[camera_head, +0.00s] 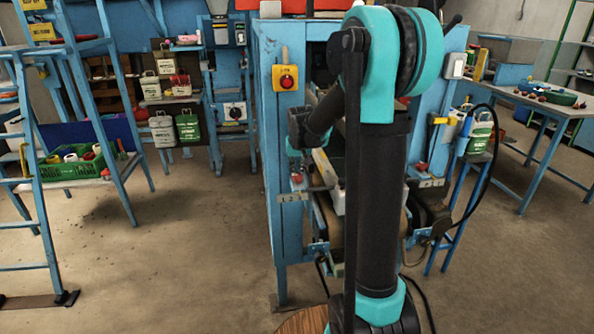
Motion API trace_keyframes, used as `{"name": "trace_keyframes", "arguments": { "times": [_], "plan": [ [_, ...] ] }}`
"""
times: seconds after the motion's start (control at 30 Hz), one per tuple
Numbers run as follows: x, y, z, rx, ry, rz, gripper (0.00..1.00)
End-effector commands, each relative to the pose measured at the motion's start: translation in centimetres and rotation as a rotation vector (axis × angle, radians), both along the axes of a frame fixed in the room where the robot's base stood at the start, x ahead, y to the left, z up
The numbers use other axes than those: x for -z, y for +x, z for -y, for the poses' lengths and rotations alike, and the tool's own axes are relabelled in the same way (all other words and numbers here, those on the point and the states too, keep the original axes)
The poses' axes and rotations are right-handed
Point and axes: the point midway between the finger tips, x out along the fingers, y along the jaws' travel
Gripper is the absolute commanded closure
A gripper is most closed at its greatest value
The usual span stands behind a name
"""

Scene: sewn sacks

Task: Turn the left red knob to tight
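A small red knob (297,178) sits on a bracket at the left front of the blue machine (266,150). A second red knob (422,166) sits on a similar bracket at the right front. Both are too small to show how far they are turned. My teal and black arm stands in front of the machine and covers much of its middle. Its forearm reaches down and left, and the black and teal wrist is above the left red knob. I cannot make out my gripper's fingers, and no contact with the knob is visible.
A yellow box with a red button (287,78) is on the machine's left post. A blue ladder-like frame (40,170) and a green crate (70,165) stand at the left. A table (545,105) stands at the right.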

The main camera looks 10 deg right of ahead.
Motion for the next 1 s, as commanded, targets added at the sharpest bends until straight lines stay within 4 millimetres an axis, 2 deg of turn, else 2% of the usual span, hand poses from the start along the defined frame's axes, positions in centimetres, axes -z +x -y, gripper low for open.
{"name": "trace_keyframes", "arguments": {
  "times": [0.47,0.67,1.0],
  "plan": [
    [0.22,-0.51,0.10,0.072,0.000,-0.010,1.00],
    [0.24,-0.58,0.30,0.207,-0.001,-0.010,1.00],
    [0.26,-0.81,0.80,0.524,0.001,-0.010,1.00]
  ]
}}
